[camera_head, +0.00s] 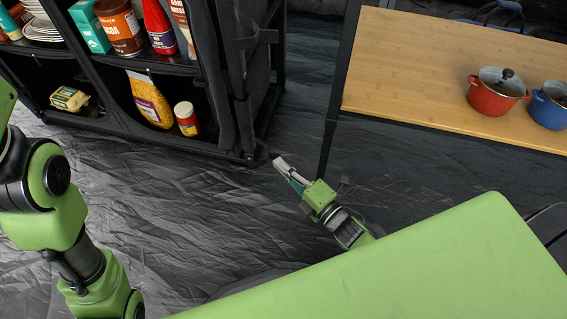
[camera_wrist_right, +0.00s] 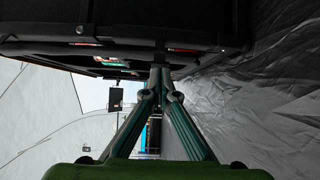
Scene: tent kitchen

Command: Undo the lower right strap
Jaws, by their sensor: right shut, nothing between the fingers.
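The black fabric shelf unit (camera_head: 262,95) stands at the upper left of the head view. Its right side carries dark rolled fabric and a dark strap-like piece (camera_head: 266,37) near the top. A lower right strap cannot be told apart from the black fabric and frame. My right gripper (camera_head: 276,161) is shut and empty, just right of the unit's lower front corner. In the right wrist view the fingertips of the gripper (camera_wrist_right: 161,82) meet close to a dark frame edge (camera_wrist_right: 130,46); contact cannot be told. My left arm shows at the left, its gripper out of view.
The grey floor (camera_head: 150,190) is clear.

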